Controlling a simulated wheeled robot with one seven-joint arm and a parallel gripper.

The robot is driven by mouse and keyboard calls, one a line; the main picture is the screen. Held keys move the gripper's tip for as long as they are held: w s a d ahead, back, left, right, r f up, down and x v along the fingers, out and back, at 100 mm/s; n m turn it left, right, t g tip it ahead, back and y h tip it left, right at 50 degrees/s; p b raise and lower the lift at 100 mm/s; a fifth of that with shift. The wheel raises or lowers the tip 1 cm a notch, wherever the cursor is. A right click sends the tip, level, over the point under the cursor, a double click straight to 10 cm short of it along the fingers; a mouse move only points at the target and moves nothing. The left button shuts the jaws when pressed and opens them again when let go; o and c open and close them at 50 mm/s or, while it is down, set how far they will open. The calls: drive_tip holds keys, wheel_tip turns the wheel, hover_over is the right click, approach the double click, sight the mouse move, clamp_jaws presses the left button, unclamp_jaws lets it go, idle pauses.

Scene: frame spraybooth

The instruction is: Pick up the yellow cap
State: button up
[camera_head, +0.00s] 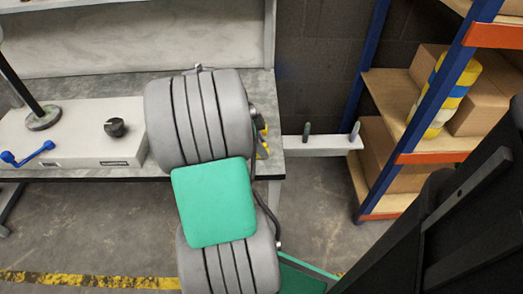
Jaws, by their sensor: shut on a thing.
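A small patch of yellow (264,133) shows at the right edge of my arm, over the bench's right end. Most of it is hidden behind the arm, so I cannot tell whether it is the yellow cap. My grey arm with its green cover fills the middle of the picture. My gripper is not visible; the arm hides that area.
The grey workbench (210,173) holds a pale flat box (75,143) with a black knob (115,127), a blue handle (28,154) and a lamp-like stand (43,118). A shelf rack (435,158) with cardboard boxes (485,95) and tape-like rolls (445,93) stands right.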

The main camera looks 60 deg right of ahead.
sight(265, 144)
clamp_jaws()
drive_tip(key=shift+r, duration=0.15)
drive_tip(key=shift+r+p, duration=0.3)
drive_tip(key=shift+r, duration=0.1)
wheel_tip(265, 144, up, 3)
drive_tip(key=shift+f+p, duration=0.1)
drive_tip(key=shift+p, duration=0.7)
drive_tip(key=w+a+r+p, duration=0.3)
drive_tip(key=w+a+r, duration=0.5)
drive_tip(key=a, duration=0.3)
drive_tip(key=shift+a+r+p, duration=0.3)
drive_tip(key=shift+r+p, duration=0.05)
drive_tip(key=shift+r, duration=0.25)
